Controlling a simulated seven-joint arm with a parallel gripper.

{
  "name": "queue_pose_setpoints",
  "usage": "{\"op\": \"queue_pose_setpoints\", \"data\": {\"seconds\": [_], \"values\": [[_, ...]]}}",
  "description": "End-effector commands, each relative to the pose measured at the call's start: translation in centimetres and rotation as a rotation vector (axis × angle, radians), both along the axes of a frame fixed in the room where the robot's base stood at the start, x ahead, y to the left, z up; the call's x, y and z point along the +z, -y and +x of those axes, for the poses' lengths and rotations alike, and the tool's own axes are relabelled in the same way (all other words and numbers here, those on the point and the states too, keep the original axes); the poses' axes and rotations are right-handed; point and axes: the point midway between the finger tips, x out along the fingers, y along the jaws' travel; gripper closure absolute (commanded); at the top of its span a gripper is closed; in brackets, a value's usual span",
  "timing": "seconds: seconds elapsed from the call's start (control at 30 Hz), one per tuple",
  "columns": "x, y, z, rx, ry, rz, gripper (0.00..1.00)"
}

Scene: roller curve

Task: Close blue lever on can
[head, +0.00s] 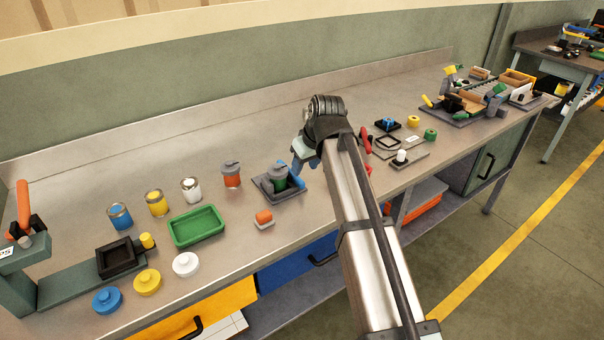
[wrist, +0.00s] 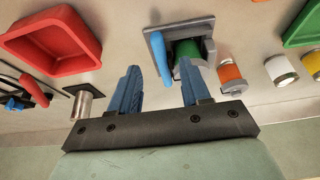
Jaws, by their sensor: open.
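The green can (head: 279,183) has a grey top and sits in a dark grey square holder (head: 266,191) on the workbench. It also shows at the top of the wrist view (wrist: 188,50), within its grey holder (wrist: 206,23). The blue lever (head: 298,182) is on the can's right side in the head view. In the wrist view the blue lever (wrist: 161,62) stands out beside the can and appears in the gap between my fingers. My gripper (head: 297,168) is open and empty, close by the lever. I cannot tell whether a finger touches it.
A green tray (head: 197,226) lies further left. A red tray (wrist: 52,42) and a metal cylinder (wrist: 82,106) show left in the wrist view.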

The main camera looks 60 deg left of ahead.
Motion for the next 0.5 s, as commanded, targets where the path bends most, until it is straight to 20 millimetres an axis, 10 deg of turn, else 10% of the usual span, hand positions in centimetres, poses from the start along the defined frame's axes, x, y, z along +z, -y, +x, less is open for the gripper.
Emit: {"op": "queue_pose_setpoints", "data": {"seconds": [0.5], "values": [[5.7,2.4,0.0,-0.001,0.0,0.0,0.53]]}}
